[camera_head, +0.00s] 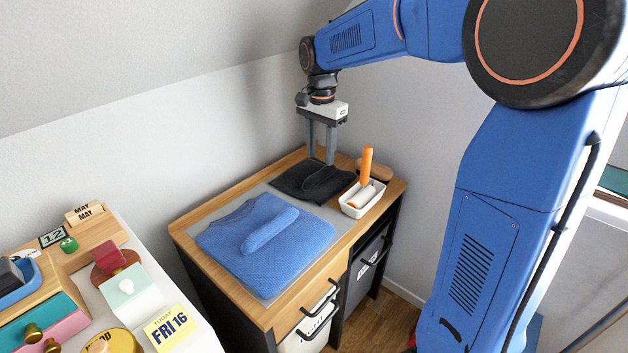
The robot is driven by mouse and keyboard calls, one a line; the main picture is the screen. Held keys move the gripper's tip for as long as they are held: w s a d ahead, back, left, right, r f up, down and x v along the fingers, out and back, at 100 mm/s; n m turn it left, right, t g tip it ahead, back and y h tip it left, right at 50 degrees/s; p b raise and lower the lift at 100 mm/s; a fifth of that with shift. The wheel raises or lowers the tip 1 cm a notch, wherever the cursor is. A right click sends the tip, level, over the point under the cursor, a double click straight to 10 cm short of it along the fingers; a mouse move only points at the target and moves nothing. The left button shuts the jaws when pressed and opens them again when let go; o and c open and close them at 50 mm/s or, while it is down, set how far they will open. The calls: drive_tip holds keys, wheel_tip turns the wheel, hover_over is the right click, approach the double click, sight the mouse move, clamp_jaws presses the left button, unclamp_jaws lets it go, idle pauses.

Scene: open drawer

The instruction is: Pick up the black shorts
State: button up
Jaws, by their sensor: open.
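The black shorts (297,184) lie folded on the back right part of the grey mat (262,289) on the wooden cabinet top. My gripper (321,159) points down over the back edge of the shorts, its two grey fingers apart with nothing seen between them. The fingertips look close to the fabric, but I cannot tell whether they touch it.
A blue folded knit garment (240,244) lies on the mat in front of the shorts. A white tray (352,211) with an orange-handled lint roller (366,166) stands right of the shorts, near a wooden brush (376,170). Walls close in behind. A cluttered white table (195,335) is at left.

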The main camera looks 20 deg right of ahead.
sight(320, 173)
drive_tip(key=shift+w+f, duration=0.15)
drive_tip(key=shift+f, duration=2.85)
clamp_jaws()
